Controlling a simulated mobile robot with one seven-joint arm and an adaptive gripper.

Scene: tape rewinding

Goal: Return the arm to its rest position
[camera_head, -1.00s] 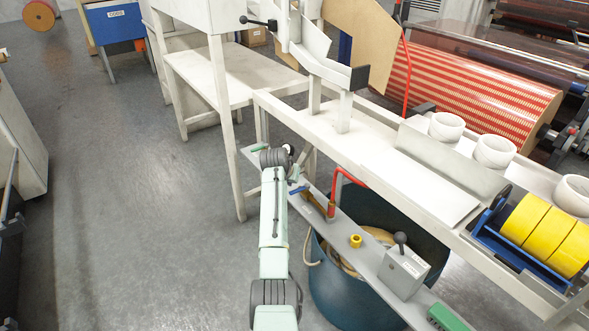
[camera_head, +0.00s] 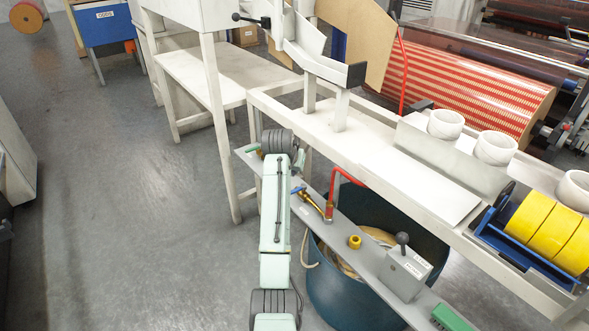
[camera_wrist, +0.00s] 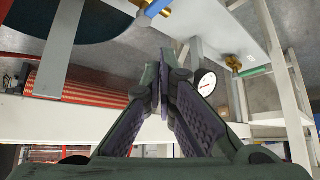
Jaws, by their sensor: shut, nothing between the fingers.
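My arm (camera_head: 274,225) reaches forward from the bottom of the head view, left of the dark blue-green bin. Its dark far joint (camera_head: 280,143) is beside the white frame's legs. My gripper itself is hidden behind that joint in the head view. In the wrist view my gripper (camera_wrist: 165,58) has its two dark fingers drawn together at the tips. They are shut and hold nothing.
A gauge (camera_wrist: 205,83) shows near my fingers. Grey floor on the left (camera_head: 120,200) is clear.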

